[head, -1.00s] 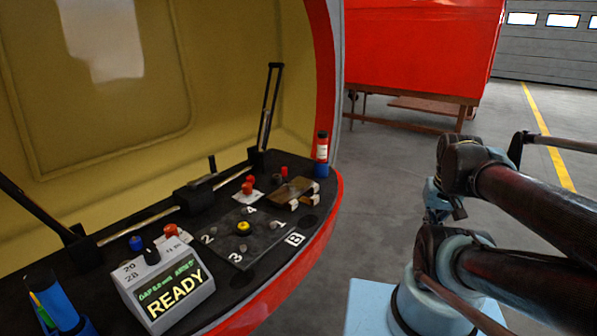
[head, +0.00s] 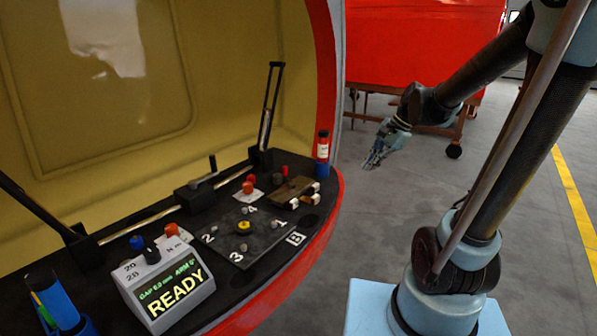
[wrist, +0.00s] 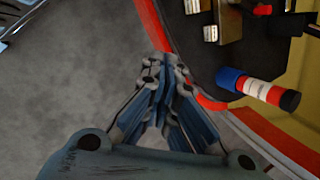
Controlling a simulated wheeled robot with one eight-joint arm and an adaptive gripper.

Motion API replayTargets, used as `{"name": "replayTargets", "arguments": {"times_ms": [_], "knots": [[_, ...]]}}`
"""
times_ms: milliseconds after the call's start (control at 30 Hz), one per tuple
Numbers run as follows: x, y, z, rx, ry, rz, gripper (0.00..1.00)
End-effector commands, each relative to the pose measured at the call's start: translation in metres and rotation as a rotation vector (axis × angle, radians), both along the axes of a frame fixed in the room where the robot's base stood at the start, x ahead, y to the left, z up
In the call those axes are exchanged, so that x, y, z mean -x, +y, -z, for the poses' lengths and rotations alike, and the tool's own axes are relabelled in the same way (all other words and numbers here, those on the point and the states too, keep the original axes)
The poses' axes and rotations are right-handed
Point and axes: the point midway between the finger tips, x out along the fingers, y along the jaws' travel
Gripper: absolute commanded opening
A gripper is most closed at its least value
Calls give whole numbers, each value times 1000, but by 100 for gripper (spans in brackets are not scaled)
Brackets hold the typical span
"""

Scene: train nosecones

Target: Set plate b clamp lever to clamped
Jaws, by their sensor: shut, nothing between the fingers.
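The dark square plate (head: 262,243) with corners numbered 1 to 4 and a yellow-and-black knob (head: 243,227) lies on the black shelf, beside a white tag marked B (head: 297,238). Behind it, a black block (head: 196,193) on a metal rail carries a short upright black lever (head: 212,163); I cannot tell for certain that this is the clamp lever, or its setting. My gripper (head: 371,163) is shut and empty, in the air right of the shelf's red rim. In the wrist view my gripper's closed fingers (wrist: 162,68) point toward that rim, touching nothing I can make out.
A blue-and-red bottle (head: 322,152) stands at the shelf's right end; it also shows in the wrist view (wrist: 255,88). A display box (head: 165,288) reads READY. Taller black arms (head: 271,105) rise from the rail. Grey floor (head: 365,230) is open between shelf and base.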

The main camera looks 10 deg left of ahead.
Motion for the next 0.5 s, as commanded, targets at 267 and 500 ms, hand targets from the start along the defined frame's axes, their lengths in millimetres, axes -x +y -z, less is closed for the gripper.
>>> {"name": "replayTargets", "arguments": {"times_ms": [267, 500], "knots": [[-58, 63, 4, -132, 179, 181, 0], [-99, 119, 18, -226, 356, 324, 0]]}}
